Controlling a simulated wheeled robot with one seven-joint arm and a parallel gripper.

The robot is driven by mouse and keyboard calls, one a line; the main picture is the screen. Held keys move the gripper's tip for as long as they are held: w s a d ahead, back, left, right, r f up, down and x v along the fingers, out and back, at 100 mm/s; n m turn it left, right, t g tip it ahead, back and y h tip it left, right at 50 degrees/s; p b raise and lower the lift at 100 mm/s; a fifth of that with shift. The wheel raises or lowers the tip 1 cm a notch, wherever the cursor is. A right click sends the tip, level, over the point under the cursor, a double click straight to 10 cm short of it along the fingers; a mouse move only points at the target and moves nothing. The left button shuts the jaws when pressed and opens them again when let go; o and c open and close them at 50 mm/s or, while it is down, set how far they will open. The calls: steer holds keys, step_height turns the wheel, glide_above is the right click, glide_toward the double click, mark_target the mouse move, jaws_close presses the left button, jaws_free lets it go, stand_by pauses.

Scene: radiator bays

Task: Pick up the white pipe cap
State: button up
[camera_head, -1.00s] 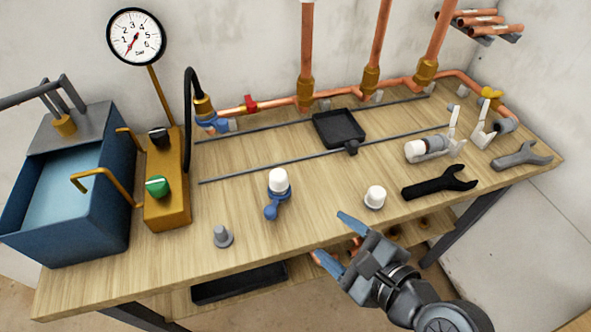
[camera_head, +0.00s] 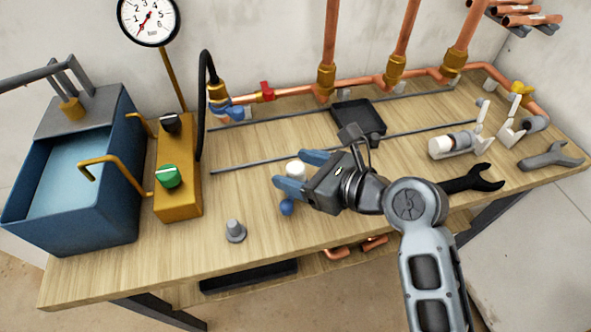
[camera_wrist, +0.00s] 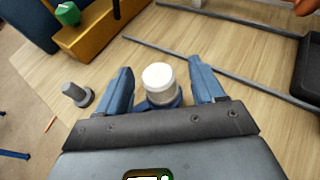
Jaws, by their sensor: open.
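A white cap-like cylinder (camera_wrist: 160,80) stands between my fingers in the wrist view, on a blue part (camera_wrist: 165,103). In the head view, its white top (camera_head: 296,168) shows between the fingertips, and a rounded blue end (camera_head: 287,208) shows below them. My gripper (camera_head: 303,171) is open, with one blue finger on each side of the white cylinder; it also shows in the wrist view (camera_wrist: 162,80). I cannot tell whether the fingers touch it. The separate short white cap seen earlier on the bench's front half is hidden behind my gripper and arm.
A grey peg (camera_head: 235,231) stands front left of my gripper. A yellow box with a green knob (camera_head: 168,176) and a blue tank (camera_head: 70,200) stand left. A black tray (camera_head: 362,116), a black wrench (camera_head: 474,179) and white fittings (camera_head: 452,144) lie farther right.

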steer(key=shift+x, duration=1.4)
steer(key=shift+f, duration=0.1)
steer(key=shift+c, duration=0.3)
steer(key=c, duration=1)
